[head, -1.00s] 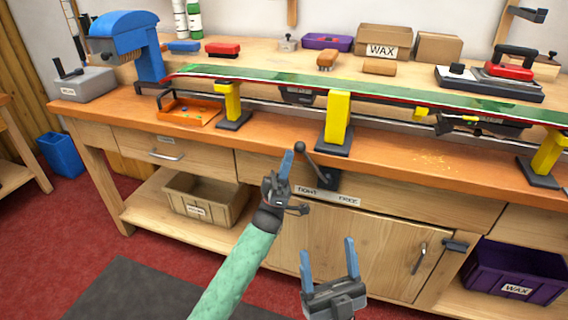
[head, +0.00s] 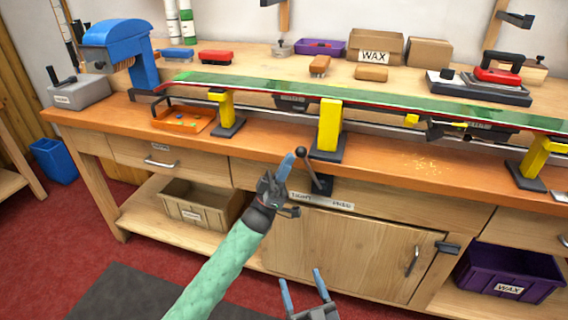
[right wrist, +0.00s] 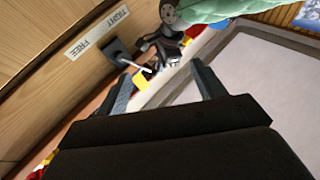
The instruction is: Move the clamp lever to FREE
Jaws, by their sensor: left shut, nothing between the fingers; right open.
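The clamp lever (head: 310,170) is a dark rod with a round ball knob on the bench's front edge. It leans to the left, toward the TIGHT end of the label plate (head: 321,201); FREE is at the right end. My left gripper (head: 289,162) is shut and empty just left of the knob; I cannot tell whether it touches. My right gripper (head: 302,288) is open and empty, low in front of the cabinet door. The right wrist view shows the label plate (right wrist: 97,33), the lever's dark mount (right wrist: 119,52) and my left gripper (right wrist: 166,38).
A long green ski or board (head: 290,89) lies along yellow supports (head: 330,125) above the bench. An orange tray (head: 185,121) sits at the left. The cabinet door (head: 350,250) is below the lever. The bench front right of the lever is clear.

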